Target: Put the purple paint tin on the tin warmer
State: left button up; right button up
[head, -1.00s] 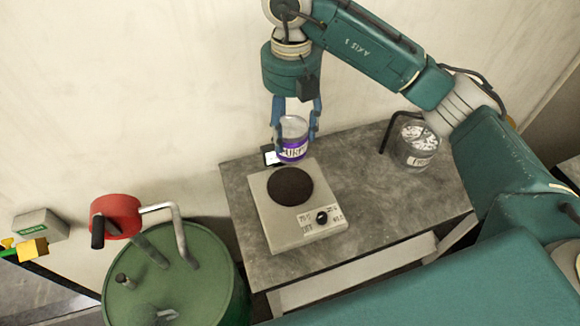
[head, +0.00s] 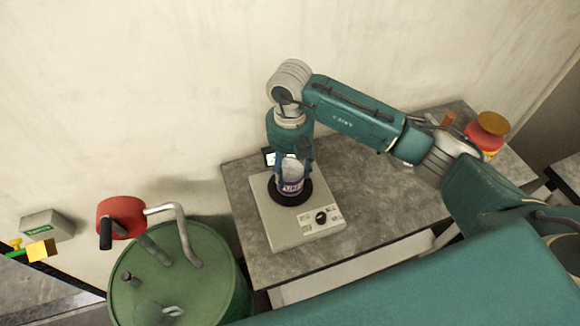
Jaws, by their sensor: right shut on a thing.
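The purple paint tin (head: 291,187) has a purple label with white lettering. It is upright over the dark round plate of the tin warmer (head: 301,229), and its base appears to be on or just above that plate; I cannot tell which. The tin warmer is a pale square box with a dial at its front, on the grey table. My right gripper (head: 292,174) points down with its fingers around the tin, shut on it. My left gripper is not in view.
A red container (head: 484,138) with a brown top is at the back right, behind my right arm.

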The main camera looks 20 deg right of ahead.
jog(key=shift+f, duration=0.1)
jog(key=o, duration=1.5)
jog(key=shift+r, duration=0.35)
notch_tip(320, 180, up, 10)
jog(key=b, duration=0.3)
jog(key=shift+b, duration=0.3)
jog(key=shift+r, duration=0.8)
